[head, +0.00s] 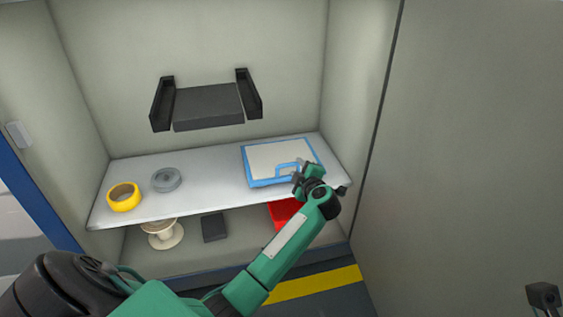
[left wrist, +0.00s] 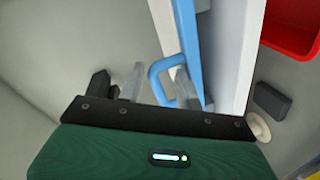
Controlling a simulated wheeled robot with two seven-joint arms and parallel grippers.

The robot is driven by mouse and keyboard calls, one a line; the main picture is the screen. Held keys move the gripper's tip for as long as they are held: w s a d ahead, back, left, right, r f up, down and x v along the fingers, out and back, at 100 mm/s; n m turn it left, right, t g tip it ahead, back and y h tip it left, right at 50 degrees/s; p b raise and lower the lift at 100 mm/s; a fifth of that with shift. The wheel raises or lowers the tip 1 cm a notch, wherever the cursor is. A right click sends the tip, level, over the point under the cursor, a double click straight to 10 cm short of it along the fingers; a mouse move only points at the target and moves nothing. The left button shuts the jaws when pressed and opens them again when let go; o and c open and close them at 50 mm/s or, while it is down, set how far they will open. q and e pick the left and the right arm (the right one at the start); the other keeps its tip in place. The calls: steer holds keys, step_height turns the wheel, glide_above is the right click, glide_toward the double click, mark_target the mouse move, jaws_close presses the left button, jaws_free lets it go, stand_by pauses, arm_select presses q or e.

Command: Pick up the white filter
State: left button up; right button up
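The white filter (head: 280,158) is a flat white panel with a blue frame and a blue loop handle. It lies on the right part of the cabinet shelf. My left gripper (head: 303,178) is at its front edge, by the handle. In the left wrist view, the filter (left wrist: 228,50) stands out on the right side and its blue handle (left wrist: 155,80) reaches between the fingers. My left gripper (left wrist: 158,88) is open, with a gap on the left side of the handle. I cannot tell whether the right finger touches it.
On the shelf (head: 215,190) lie yellow tape (head: 124,196) and a grey ring (head: 166,180). Below are a cream spool (head: 162,234), a dark block (head: 214,227) and a red bin (head: 284,214). A black bracket (head: 208,106) is on the back wall. A door panel (head: 470,150) stands right.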

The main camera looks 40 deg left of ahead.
arm_select(q)
steer(key=shift+c, duration=0.2)
jaws_close()
steer(key=shift+r, duration=0.15)
